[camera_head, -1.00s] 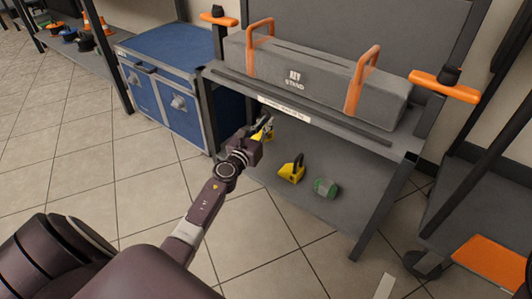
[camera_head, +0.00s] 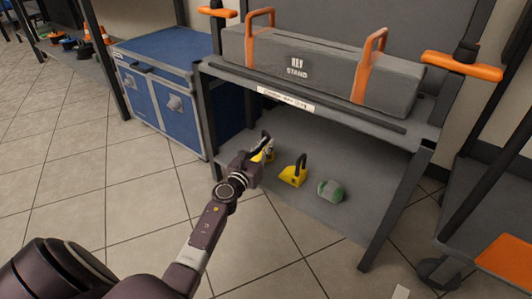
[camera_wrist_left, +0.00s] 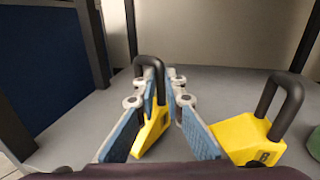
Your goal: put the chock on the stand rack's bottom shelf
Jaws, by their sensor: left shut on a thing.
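My left gripper (camera_head: 264,146) reaches in under the upper shelf and is shut on a yellow chock (camera_head: 266,156) with a black handle. In the left wrist view, this chock (camera_wrist_left: 151,132) sits between the blue-padded fingers (camera_wrist_left: 160,112), tilted, over the grey bottom shelf. I cannot tell whether its base touches the shelf. The stand rack's bottom shelf (camera_head: 330,150) also shows in the left wrist view (camera_wrist_left: 215,90). A second yellow chock (camera_head: 293,172) stands on it to the right, seen close by in the wrist view (camera_wrist_left: 240,142). My right gripper is not in view.
A green object (camera_head: 330,191) lies on the bottom shelf right of the second chock. A grey stand case (camera_head: 320,75) with orange handles fills the upper shelf. A blue case (camera_head: 160,85) stands left of the rack. The shelf behind the chocks is clear.

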